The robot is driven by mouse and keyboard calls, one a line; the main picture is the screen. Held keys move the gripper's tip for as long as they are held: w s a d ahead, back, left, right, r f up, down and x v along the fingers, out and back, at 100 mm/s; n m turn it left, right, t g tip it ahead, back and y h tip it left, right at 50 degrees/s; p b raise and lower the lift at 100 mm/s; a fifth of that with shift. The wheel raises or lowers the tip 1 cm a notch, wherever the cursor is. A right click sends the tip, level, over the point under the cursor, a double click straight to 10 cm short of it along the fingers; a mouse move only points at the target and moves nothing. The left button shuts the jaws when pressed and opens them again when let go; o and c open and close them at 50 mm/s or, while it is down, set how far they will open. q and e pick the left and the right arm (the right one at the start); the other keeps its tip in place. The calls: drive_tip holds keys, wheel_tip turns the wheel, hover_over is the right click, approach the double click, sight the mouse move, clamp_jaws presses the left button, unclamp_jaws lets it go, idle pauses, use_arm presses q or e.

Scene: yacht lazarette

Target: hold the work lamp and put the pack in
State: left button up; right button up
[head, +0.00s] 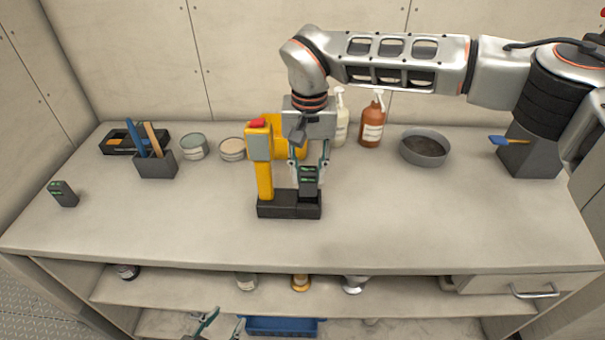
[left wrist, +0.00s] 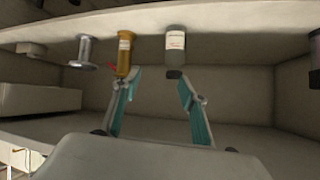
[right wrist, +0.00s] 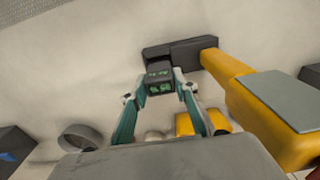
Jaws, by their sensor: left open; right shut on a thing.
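The work lamp is yellow with a red top button (head: 258,122) and a black base (head: 275,208), standing upright mid-table. It also shows in the right wrist view (right wrist: 235,75). My right gripper (head: 309,168) is shut on a dark pack with green markings (head: 308,182), held upright over the right part of the lamp's base. The pack also shows in the right wrist view (right wrist: 160,83); whether it touches the base I cannot tell. My left gripper (head: 222,322) is open and empty, low in front of the shelves, off the lamp. A second similar dark pack (head: 63,193) stands at the table's left.
Shelves below hold several small items and a blue tray (head: 283,327). The table front is clear.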

use_arm(q)
drive_tip(key=w+d+r+t+h, duration=0.1)
drive_tip(key=d+r, duration=0.4)
drive_tip(key=r, duration=0.3)
drive_tip(key=d+r+n+t+h, duration=0.1)
drive_tip(key=d+r+t+h, duration=0.1)
drive_tip(key=d+r, duration=0.45)
drive_tip(key=w+d+r+t+h, duration=0.1)
drive_tip(key=d+r, duration=0.2)
drive_tip(key=r, duration=0.7)
drive_tip(key=n+t+y, duration=0.3)
drive_tip(key=y, duration=0.4)
approach(264, 184)
drive_tip(key=w, duration=1.1)
drive_tip(key=shift+w+a+f, duration=0.1)
drive_tip(key=shift+w, duration=0.25)
clamp_jaws()
